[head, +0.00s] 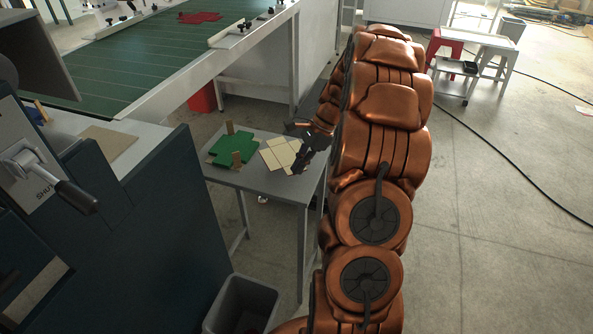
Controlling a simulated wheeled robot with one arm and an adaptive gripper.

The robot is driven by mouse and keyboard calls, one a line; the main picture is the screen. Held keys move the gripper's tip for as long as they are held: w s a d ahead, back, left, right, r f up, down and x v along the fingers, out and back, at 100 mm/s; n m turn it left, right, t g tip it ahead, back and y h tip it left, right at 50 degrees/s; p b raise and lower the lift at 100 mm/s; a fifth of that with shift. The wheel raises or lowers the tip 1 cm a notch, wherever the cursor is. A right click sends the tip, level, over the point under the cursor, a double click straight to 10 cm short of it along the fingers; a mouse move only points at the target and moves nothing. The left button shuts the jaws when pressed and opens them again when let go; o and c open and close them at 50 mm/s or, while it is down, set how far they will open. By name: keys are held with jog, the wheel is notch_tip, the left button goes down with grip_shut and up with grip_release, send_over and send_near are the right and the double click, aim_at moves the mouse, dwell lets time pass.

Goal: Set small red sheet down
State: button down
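A red sheet (200,17) with a notched outline lies flat on the green conveyor belt at the top of the head view. I see no red sheet at my gripper. My gripper (303,161) is small and dark in this view, at the right edge of the small grey table (258,181), beside a cream sheet (279,154). My copper-coloured arm hides part of that side. Whether the fingers are open or shut, or hold anything, cannot be told. A green sheet (234,149) lies on the table's left part, with small tan posts beside it.
The green conveyor (140,62) with a pale rail runs behind the table. A dark machine (130,215) with a lever stands at left. A grey bin (241,305) stands on the floor in front. A red stool (444,46) and white step stand at right. A cable crosses the open floor.

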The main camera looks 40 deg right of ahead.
jog(key=shift+w+d, duration=0.1)
jog(key=shift+w, duration=0.55)
jog(key=shift+f, duration=1.8)
jog(key=shift+f, duration=0.15)
jog(key=c, duration=1.3)
grip_release()
jog(key=v, duration=1.2)
